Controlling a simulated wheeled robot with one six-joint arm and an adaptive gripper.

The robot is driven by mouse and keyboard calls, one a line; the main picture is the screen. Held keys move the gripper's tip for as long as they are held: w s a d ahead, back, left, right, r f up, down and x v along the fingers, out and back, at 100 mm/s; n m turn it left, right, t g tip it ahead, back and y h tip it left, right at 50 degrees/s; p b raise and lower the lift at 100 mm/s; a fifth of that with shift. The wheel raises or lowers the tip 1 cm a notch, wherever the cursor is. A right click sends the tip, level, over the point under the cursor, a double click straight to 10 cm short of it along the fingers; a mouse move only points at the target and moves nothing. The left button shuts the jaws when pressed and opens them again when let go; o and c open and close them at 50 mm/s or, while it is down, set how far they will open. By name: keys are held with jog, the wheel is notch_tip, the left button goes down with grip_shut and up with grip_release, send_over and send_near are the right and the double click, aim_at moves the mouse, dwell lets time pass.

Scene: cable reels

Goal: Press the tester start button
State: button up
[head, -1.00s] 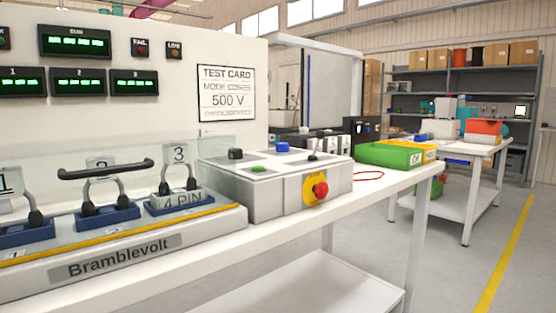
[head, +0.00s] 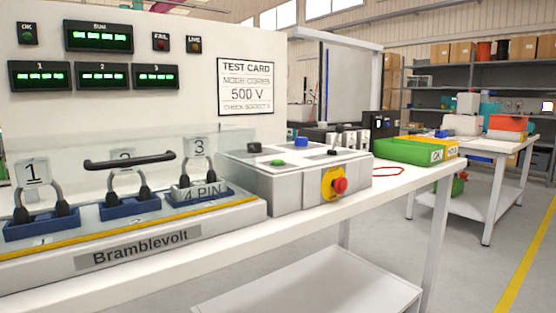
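The tester (head: 175,239), labelled Bramblevolt, stands on the white bench. Its grey control box (head: 297,180) is at the middle of the head view. On the box top are a green button (head: 277,162), a blue button (head: 301,141), a black knob (head: 254,147) and a small lever (head: 335,138). A red knob on a yellow plate (head: 334,184) is on the box front. No label marking the start button is readable. My gripper is not in view.
Numbered sockets with cables sit under a clear cover with a black handle (head: 129,162). A test card (head: 245,86) reads 500 V. A green bin (head: 403,151) and a yellow bin (head: 443,149) stand right of the box. Open floor lies at the right.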

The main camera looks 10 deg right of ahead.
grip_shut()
